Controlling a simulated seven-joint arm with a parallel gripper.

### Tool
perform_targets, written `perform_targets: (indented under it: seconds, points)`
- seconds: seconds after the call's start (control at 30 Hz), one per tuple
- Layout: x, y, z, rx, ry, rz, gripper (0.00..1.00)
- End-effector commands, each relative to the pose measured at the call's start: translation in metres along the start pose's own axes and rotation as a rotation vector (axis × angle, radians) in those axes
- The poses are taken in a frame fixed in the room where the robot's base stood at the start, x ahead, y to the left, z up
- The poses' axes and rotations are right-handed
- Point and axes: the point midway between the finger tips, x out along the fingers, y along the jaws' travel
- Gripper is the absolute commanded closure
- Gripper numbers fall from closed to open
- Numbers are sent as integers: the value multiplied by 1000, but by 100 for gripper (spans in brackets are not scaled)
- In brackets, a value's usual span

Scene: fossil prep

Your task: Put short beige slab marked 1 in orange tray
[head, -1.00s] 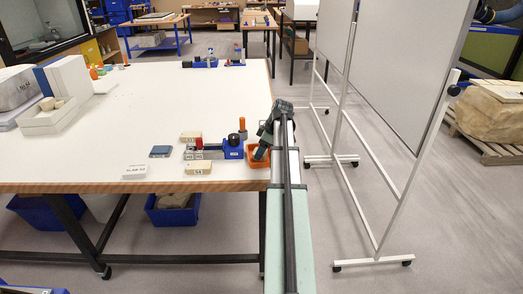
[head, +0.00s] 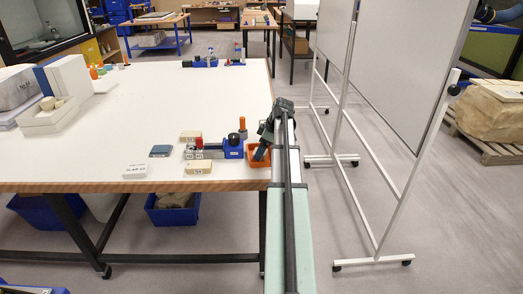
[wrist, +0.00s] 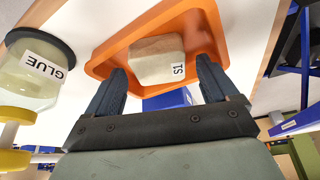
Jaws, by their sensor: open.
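A short beige slab (wrist: 155,58) with a white label reading S1 lies inside the orange tray (wrist: 112,58) in the wrist view. My gripper (wrist: 161,72) is open, with its two dark fingers apart at the tray's near side. The slab sits beyond and between the fingertips, and the fingers do not appear shut on it. In the head view the orange tray (head: 251,160) is at the table's right edge, partly covered by my gripper (head: 261,152). The slab inside is not clearly visible there.
A jar labelled GLUE (wrist: 30,78) stands left of the tray in the wrist view. In the head view, a blue block (head: 233,148) stands left of the tray. Two other beige slabs (head: 198,169) (head: 191,136) and a dark blue slab (head: 161,151) lie further left. The table's middle is clear.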

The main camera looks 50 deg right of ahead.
Motion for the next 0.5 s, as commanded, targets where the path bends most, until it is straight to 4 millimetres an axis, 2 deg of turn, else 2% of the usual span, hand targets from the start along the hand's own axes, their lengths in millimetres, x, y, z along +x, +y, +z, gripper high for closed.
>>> perform_targets:
  seconds: [0.5]
  points:
    - [-87, 1, 0, 0, 1, 2, 13]
